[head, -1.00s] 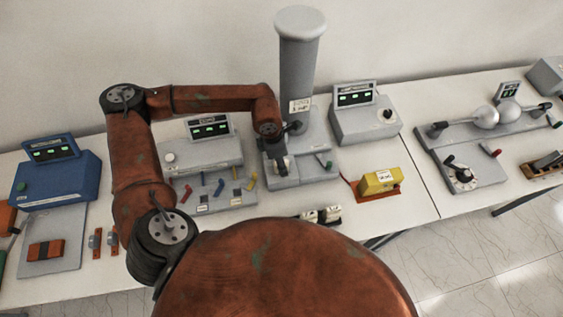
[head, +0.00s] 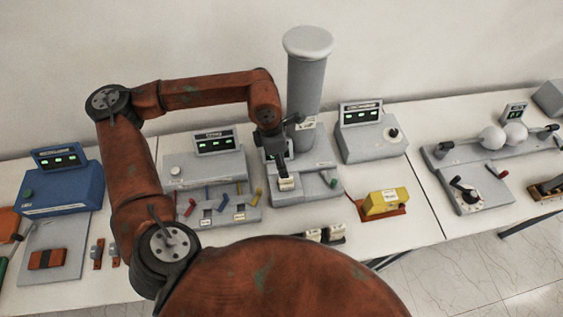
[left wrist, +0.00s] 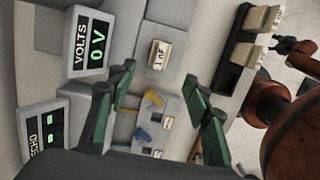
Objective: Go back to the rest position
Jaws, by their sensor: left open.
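My left arm (head: 130,165) comes in from the left and reaches over the bench to the grey column (head: 304,75). My left gripper (head: 277,166) is open just above the column's base. A small white block marked 1 nF (head: 286,184) sits on that base. In the left wrist view the block (left wrist: 160,54) lies beyond the two green fingertips (left wrist: 160,72), apart from them, with nothing between them.
A black holder with cream blocks (left wrist: 245,53) has an empty slot. Nearby stand a grey lever panel (head: 220,210), a voltmeter box (head: 372,142), a yellow box (head: 382,202) and a blue unit (head: 62,190). The sphere apparatus (head: 490,165) is at right.

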